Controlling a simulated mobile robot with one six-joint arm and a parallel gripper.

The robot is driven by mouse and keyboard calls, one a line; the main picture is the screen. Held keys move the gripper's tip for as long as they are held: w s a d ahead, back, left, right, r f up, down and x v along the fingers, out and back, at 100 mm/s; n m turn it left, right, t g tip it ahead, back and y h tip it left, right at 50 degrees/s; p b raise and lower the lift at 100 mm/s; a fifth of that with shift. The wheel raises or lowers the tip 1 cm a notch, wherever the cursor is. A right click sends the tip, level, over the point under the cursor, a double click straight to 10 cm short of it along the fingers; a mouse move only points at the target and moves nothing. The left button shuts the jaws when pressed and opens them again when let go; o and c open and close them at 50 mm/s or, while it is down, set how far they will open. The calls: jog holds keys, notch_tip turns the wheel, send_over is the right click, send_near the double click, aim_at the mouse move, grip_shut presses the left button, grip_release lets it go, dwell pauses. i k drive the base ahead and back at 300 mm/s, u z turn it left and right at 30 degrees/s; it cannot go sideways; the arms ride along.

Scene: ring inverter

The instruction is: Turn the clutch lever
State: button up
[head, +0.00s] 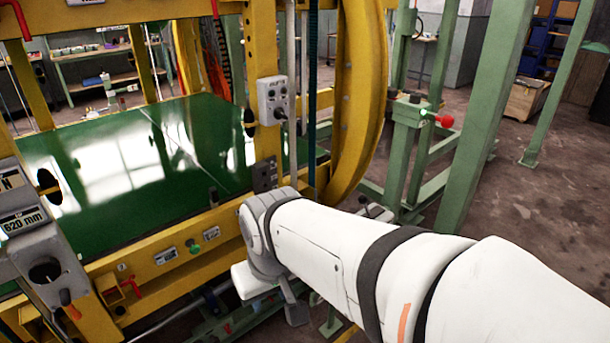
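No label in the head view names the clutch lever, so I cannot tell which handle it is. A lever with a red ball knob (445,121) sticks out to the right from a green post. A dark-ended lever (372,210) shows just above my white arm, its lower part hidden. A small orange-handled lever (67,302) hangs under a grey box at the lower left. My gripper (294,308) seems to be the grey part below my wrist, mostly hidden by the arm. It appears apart from these handles; its fingers cannot be made out.
The yellow ring frame (358,100) and a glossy green panel (140,160) fill the left and middle. A grey control box (273,101) hangs on a yellow post. A thick green post (487,110) stands right of the red knob. Bare floor (550,230) lies at the right.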

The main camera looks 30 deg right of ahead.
aim_at(363, 200)
jog(key=z, duration=0.7)
jog(key=k, duration=1.05)
jog(key=z, duration=0.45)
jog(key=i, duration=1)
jog(key=k, duration=0.45)
jog(key=z, duration=0.4)
jog(key=i, duration=1.25)
jog(key=u, duration=0.2)
